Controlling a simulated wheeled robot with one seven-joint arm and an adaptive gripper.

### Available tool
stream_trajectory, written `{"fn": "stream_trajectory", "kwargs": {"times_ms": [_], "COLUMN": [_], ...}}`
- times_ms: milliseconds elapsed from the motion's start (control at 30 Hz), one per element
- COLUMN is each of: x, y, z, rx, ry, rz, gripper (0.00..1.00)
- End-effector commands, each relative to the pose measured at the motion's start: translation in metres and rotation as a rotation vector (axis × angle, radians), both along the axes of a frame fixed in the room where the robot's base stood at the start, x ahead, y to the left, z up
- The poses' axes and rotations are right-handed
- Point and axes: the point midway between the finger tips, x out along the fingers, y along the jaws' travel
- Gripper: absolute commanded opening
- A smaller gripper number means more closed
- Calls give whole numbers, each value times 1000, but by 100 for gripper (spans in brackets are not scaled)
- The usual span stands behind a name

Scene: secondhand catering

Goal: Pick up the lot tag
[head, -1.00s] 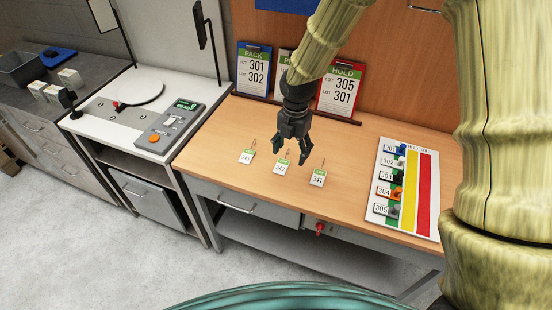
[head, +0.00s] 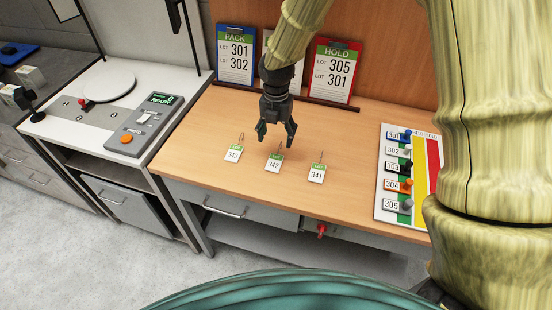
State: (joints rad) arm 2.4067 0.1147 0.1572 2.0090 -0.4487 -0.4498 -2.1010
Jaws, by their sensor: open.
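Three small white lot tags with green tops and thin loops lie in a row on the wooden table (head: 215,190). The left tag (head: 232,155) seems to read 343, the middle tag (head: 274,162) 342 and the right tag (head: 317,173) 341. My gripper (head: 274,142) points down with its dark fingers spread and nothing between them. In the head view it appears over or just behind the middle tag. Its exact height above the table is hard to tell.
PACK (head: 236,52) and HOLD (head: 334,70) boards stand along the back. A pegged board (head: 400,222) with numbered labels lies at the right. A scale with a READY display (head: 160,99) stands on the left counter. The table around the tags is clear.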

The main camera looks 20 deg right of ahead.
Motion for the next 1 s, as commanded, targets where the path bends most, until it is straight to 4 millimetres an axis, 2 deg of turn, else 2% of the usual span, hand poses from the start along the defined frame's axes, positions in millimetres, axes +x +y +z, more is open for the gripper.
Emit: {"fn": "stream_trajectory", "kwargs": {"times_ms": [200, 567, 1000], "x": [-1, -2, -5], "y": [0, -2, -2], "z": [-24, -40, -79], "rx": [-1, -1, -1], "ry": [2, 2, 2], "rz": [1, -2, -3], "gripper": [66, 66, 66]}}
